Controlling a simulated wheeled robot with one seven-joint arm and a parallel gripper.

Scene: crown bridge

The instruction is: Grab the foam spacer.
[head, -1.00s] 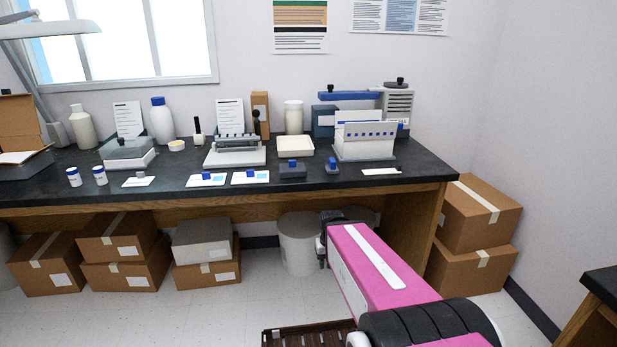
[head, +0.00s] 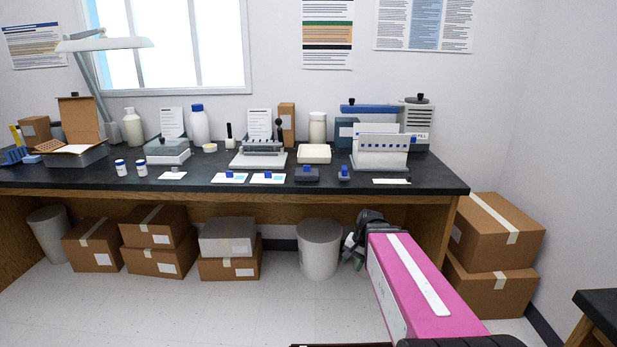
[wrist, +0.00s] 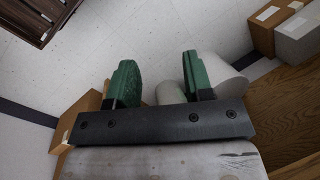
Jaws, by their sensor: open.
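I cannot tell for certain which thing is the foam spacer. A pale cream block (head: 314,153) lies on the dark bench top, right of the centre in the head view, and may be it. Small blue pieces (head: 14,156) also lie at the bench's far left. My gripper (head: 351,252) is below the bench top, in front of the bench, apart from everything on it. In the wrist view its two green fingers (wrist: 156,70) are spread, with nothing between them but the background. The bench-top items are not seen in the wrist view.
The bench (head: 265,183) holds bottles, a rack unit (head: 380,155), small dark blocks with blue knobs (head: 306,174) and cards. Under it stand cardboard boxes (head: 160,260) and a round bin (head: 319,248). More boxes (head: 495,235) stand at the right. The floor in front is clear.

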